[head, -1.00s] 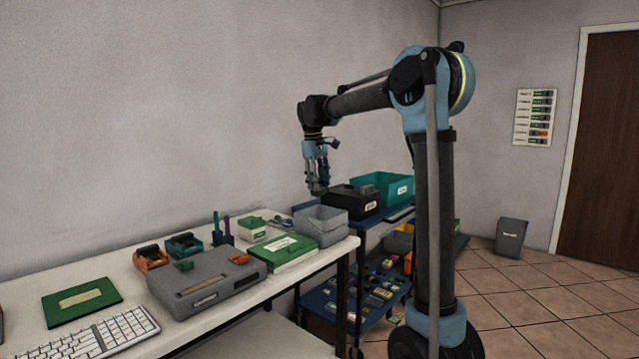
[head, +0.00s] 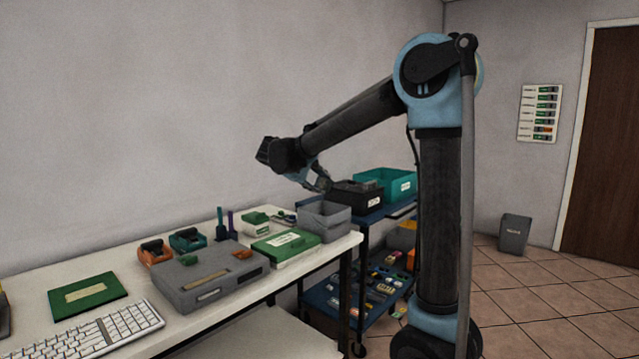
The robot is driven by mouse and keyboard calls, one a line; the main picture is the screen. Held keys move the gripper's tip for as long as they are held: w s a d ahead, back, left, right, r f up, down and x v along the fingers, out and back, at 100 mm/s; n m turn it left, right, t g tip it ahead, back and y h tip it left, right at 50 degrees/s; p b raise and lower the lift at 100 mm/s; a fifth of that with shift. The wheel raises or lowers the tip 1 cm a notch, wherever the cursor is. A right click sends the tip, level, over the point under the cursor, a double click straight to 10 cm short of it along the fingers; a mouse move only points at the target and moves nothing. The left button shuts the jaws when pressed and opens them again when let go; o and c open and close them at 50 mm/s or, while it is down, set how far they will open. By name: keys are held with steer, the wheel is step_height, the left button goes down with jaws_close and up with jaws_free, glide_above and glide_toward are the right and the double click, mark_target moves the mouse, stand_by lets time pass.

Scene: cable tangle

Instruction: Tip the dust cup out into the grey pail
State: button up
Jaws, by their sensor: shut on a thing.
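My gripper (head: 318,182) is shut on a small dark thing at its fingertips, which I take to be the dust cup. It is too small and dark to tell its shape or what is in it. The gripper is tilted, its fingers pointing down and to the right, above an open grey container (head: 324,228), which I take to be the grey pail. This container stands at the far right end of the white table. Its inside is mostly hidden from this angle. The gripper and held thing look apart from its rim.
A black box (head: 357,202) and a teal bin (head: 391,184) stand on the blue cart behind. A green box (head: 285,245) and a grey case (head: 210,275) lie nearer on the table (head: 240,318). A dark grey bin (head: 514,236) stands on the floor.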

steer(key=t+h, duration=0.1)
steer(key=f+t+h, duration=0.1)
steer(key=shift+s+a+t, duration=0.2)
steer(key=shift+t, duration=0.2)
steer(key=shift+f+t+h, duration=0.35)
steer(key=shift+t+h, duration=0.3)
steer(key=shift+t, duration=0.2)
steer(key=shift+f+t+h, duration=0.35)
steer(key=shift+t+h, duration=0.3)
steer(key=shift+t, duration=0.2)
stand_by(0.8)
